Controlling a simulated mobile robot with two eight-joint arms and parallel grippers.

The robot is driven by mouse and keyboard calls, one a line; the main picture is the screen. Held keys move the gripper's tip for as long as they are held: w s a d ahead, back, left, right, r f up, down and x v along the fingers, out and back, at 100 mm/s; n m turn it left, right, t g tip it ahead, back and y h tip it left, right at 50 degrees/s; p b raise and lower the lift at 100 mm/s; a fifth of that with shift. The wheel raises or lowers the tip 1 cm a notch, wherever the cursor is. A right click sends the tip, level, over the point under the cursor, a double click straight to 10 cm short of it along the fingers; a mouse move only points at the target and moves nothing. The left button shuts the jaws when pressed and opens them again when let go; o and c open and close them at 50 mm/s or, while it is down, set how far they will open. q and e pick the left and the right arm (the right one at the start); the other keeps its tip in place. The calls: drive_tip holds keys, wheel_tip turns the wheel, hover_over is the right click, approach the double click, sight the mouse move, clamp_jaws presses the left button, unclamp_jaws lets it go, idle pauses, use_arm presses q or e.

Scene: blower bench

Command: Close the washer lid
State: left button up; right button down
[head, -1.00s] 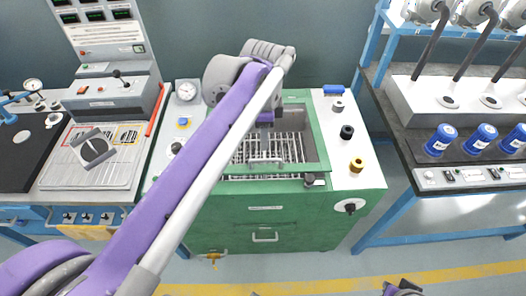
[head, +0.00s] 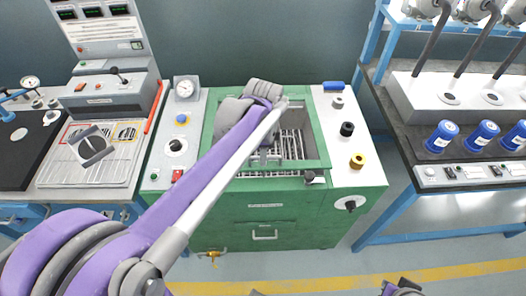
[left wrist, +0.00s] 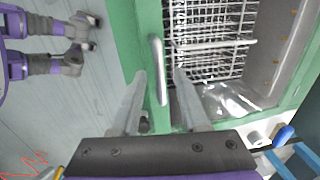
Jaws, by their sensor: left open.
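The washer (head: 265,215) is a green cabinet with a wire basket (left wrist: 205,50) in its open-looking tank. Its lid appears to be the green frame (head: 322,150) around the view into the tank; in the head view it lies low, near the top rim. My left gripper (head: 265,152) is over the front of this frame. In the left wrist view, my left gripper (left wrist: 160,78) is open, its fingers on either side of a pale bar handle (left wrist: 154,48) beside a green edge. Contact is unclear. My right gripper (head: 402,288) shows only partly at the bottom edge.
White side panels carry a gauge (head: 186,87), knobs and a yellow ring (head: 357,161). A bench with blue canisters (head: 441,137) stands to the right. A grey console with a tray (head: 92,165) stands to the left. The floor in front is clear.

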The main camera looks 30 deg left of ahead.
use_arm(q)
drive_tip(key=shift+c, duration=0.2)
clamp_jaws()
idle(1.1)
